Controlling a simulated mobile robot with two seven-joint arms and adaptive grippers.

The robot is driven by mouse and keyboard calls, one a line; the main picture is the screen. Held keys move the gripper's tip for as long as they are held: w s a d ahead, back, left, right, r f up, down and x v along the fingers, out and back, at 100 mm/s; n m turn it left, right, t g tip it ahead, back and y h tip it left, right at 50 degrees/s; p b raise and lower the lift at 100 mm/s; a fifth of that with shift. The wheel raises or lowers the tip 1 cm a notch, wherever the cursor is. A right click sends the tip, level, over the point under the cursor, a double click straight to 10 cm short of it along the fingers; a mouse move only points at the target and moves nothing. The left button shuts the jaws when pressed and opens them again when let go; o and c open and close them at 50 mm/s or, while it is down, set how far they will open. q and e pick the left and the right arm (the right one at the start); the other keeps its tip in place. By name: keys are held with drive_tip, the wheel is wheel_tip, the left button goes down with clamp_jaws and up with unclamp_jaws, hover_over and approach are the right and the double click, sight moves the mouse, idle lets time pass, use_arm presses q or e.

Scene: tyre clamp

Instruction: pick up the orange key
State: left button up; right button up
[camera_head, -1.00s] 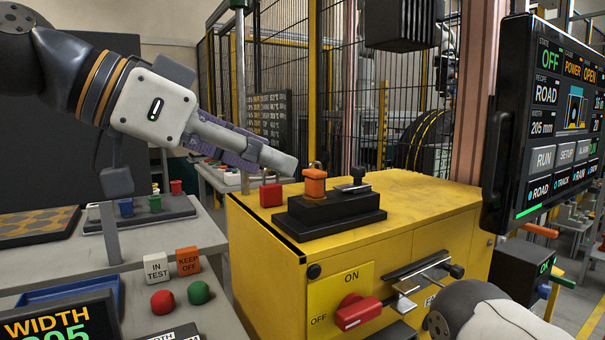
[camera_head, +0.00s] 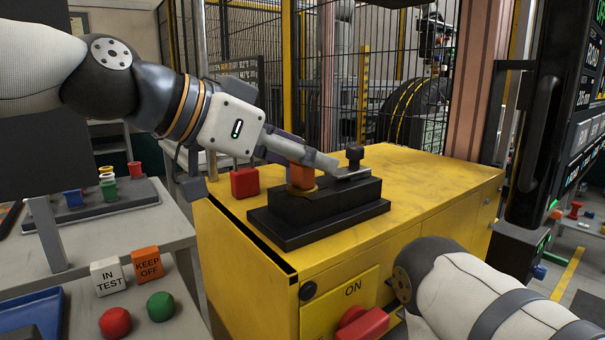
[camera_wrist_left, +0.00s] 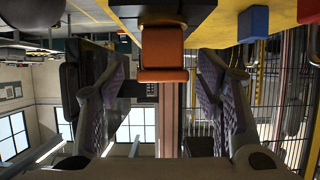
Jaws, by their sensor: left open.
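The orange key (camera_head: 301,178) stands upright in the black stepped block (camera_head: 330,204) on top of the yellow cabinet. My left gripper (camera_head: 312,160) reaches in from the left over the block, with a grey finger crossing the key's upper part. In the left wrist view the orange key (camera_wrist_left: 166,50) shows between the two open, purple-padded fingers (camera_wrist_left: 165,62), with gaps on both sides. The fingers are not closed on it. My right arm comes in at the lower right; its gripper is out of the picture.
A red padlock-like block (camera_head: 244,182) sits left of the black block. A red switch (camera_head: 362,324) is on the cabinet front. The cabinet top's right side (camera_head: 430,170) is clear.

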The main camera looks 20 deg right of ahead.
use_arm(q)
drive_tip(key=shift+w+d+f, duration=0.2)
drive_tip(key=shift+d, duration=0.05)
drive_tip(key=c, duration=1.3)
